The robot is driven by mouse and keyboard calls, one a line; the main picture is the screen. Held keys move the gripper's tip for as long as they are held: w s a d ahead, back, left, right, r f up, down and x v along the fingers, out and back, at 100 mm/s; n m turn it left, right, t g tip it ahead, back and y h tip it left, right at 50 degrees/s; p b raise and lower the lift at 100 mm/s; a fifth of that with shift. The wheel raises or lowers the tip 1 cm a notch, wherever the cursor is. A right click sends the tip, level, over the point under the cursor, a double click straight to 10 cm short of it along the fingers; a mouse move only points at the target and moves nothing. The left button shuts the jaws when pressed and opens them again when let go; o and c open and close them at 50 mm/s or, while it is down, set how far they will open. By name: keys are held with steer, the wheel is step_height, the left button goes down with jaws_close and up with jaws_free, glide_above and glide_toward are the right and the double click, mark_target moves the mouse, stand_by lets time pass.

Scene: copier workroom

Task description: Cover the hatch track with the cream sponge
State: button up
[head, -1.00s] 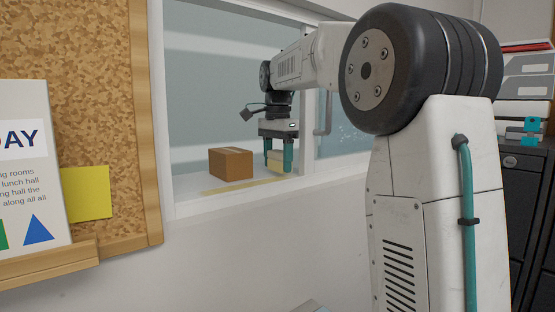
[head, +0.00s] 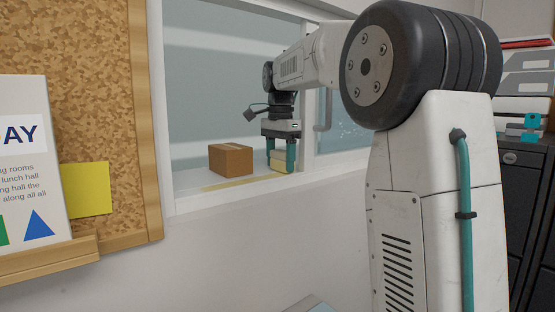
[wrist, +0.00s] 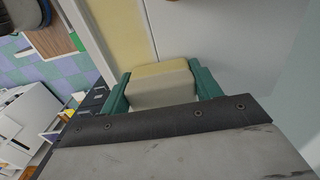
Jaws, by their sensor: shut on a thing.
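The cream sponge (wrist: 160,85) is a pale yellow and white block between the two teal fingers of my gripper (wrist: 162,90). In the head view my gripper (head: 281,158) points down inside the window opening, shut on the sponge (head: 278,160). The hatch track (head: 235,182) shows as a pale yellow strip along the sill; in the wrist view the yellow strip (wrist: 118,32) runs up beyond the sponge. The sponge is at the strip's right part. I cannot tell whether it touches the strip.
A brown cardboard box (head: 231,160) stands on the sill just left of my gripper. The window frame (head: 309,110) is close on the right. A cork board (head: 80,80) with a yellow note (head: 86,189) hangs at left. Dark cabinets (head: 523,190) stand at right.

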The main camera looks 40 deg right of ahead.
steer(key=shift+d, duration=0.3)
steer(key=shift+s+a+f, duration=0.1)
steer(key=shift+a, duration=0.6)
steer(key=shift+d, duration=0.75)
steer(key=shift+a, duration=0.1)
steer(key=shift+a, duration=0.8)
